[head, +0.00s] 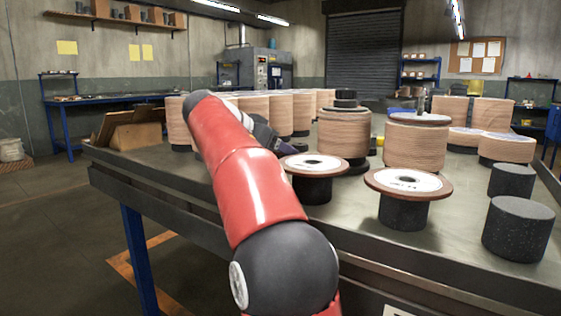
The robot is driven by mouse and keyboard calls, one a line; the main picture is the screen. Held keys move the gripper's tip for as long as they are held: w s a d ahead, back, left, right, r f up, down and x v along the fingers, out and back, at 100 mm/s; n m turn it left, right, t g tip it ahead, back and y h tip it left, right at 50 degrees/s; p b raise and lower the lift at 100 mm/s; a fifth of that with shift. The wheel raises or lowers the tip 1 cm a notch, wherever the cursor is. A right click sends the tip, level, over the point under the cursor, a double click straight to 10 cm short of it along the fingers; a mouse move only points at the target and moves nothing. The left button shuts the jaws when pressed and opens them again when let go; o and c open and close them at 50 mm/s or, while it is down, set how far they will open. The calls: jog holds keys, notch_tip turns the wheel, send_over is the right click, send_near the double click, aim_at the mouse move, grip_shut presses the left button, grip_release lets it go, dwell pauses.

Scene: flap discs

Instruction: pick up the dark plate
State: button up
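My red arm reaches forward over the near edge of the table. A dark part at its far end, which looks like my gripper (268,136), shows just past the red link. Its fingers cannot be made out, nor whether it holds anything. No dark plate can be picked out with certainty. Dark round pieces (345,99) sit on top of a tall stack of tan discs (343,135), right of my gripper. My arm hides part of the table behind it.
On the table (455,225), two white-faced discs with brown rims (314,164) (408,183) rest on black cylinders. Two bare black cylinders (512,180) (518,228) stand at the right. Several tan stacks (418,145) fill the back. A wooden rack (133,128) is at the left.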

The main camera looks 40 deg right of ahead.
jog(key=shift+d+f, duration=0.1)
jog(key=shift+d, duration=0.05)
jog(key=c, duration=1.2)
jog(key=shift+c, duration=1.3)
